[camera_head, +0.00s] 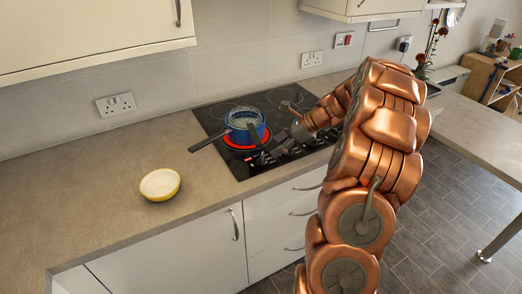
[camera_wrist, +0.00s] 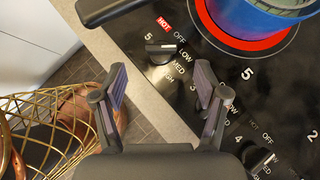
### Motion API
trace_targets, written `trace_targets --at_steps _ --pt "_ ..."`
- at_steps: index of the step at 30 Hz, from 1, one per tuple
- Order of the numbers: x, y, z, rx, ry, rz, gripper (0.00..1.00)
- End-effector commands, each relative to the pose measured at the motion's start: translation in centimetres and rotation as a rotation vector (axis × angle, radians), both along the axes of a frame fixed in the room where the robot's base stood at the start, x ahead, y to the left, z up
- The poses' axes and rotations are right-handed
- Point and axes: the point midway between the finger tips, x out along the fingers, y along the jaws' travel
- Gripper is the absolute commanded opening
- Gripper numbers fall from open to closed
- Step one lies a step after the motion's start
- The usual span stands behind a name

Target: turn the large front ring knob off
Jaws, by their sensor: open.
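The black hob (camera_head: 280,98) has a red glowing front ring (camera_head: 231,145), also visible in the wrist view (camera_wrist: 243,43). A blue pot (camera_head: 246,132) stands on this ring. In the wrist view, a black knob (camera_wrist: 160,48) sits near the hob's edge beside the glowing ring, with OFF, LOW and MED printed at its right and a red HOT sign above it. Its exact pointer direction is hard to tell. My gripper (camera_wrist: 162,82) is open and empty over the controls. The knob shows beyond and between its fingers, with no visible contact. In the head view my gripper (camera_head: 263,146) partly hides the controls.
Another knob (camera_wrist: 262,161) lies at lower right in the wrist view. The pot's dark handle (camera_head: 207,142) points left over the worktop. A yellow-white bowl (camera_head: 160,184) stands on the worktop at left, with free room around it. Drawers (camera_head: 272,228) are below the hob.

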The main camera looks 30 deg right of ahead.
Motion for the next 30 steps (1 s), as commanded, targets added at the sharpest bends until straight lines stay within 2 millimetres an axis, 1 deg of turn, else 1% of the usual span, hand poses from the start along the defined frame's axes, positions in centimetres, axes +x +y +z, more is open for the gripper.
trace_targets --at_steps 8,16,21,28,30 --pt "1.3 1.0 -2.4 0.002 0.003 -0.015 0.73" --pt "2.8 2.5 -4.6 0.0 0.001 -0.015 0.73" --pt "3.2 2.9 -5.2 0.0 0.001 -0.015 0.73" --pt "3.2 3.0 -5.2 -0.001 0.001 -0.013 0.73" --pt "3.2 3.0 -5.2 -0.001 0.001 -0.013 0.66"
